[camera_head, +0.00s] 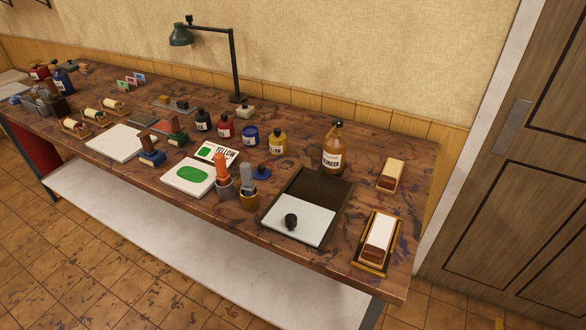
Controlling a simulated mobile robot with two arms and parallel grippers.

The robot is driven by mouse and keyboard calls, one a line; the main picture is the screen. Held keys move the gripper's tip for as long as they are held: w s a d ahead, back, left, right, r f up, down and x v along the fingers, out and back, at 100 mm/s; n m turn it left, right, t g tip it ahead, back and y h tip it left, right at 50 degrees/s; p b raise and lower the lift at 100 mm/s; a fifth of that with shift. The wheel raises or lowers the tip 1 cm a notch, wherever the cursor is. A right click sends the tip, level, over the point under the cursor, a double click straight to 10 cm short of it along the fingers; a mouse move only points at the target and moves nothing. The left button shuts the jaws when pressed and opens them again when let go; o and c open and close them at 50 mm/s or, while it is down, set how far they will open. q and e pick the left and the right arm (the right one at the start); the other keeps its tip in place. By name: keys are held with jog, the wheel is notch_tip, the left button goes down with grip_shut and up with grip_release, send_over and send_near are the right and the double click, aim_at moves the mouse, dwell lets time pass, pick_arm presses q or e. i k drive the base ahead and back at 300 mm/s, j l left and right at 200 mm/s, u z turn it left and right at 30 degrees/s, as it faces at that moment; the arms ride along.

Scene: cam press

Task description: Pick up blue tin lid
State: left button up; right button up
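The blue tin lid (262,173) looks like a small flat blue disc with a dark knob on top. It lies on the wooden workbench in the camera_head view, behind the two small cups with upright handles. A blue tin (250,136) stands behind it with no lid visible on top. A yellow tin (278,144), a red tin (225,126) and a black tin (203,122) stand in the same row with dark tops. Neither of my grippers is in view.
Right of the lid is a dark tray (322,186) with a white plate and black knob. An amber bottle (332,150) stands behind it. Cups with an orange handle (222,168) and a grey handle (247,180) stand close in front. A green lamp (181,36) rises behind.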

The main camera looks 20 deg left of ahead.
aim_at(262, 173)
jog(key=j+z, duration=0.25)
jog(key=z, duration=0.15)
jog(key=j+z, duration=0.25)
jog(key=z, duration=0.2)
jog(key=j+z, duration=0.25)
jog(key=z, duration=0.15)
jog(key=j+z, duration=0.2)
jog(key=z, duration=0.2)
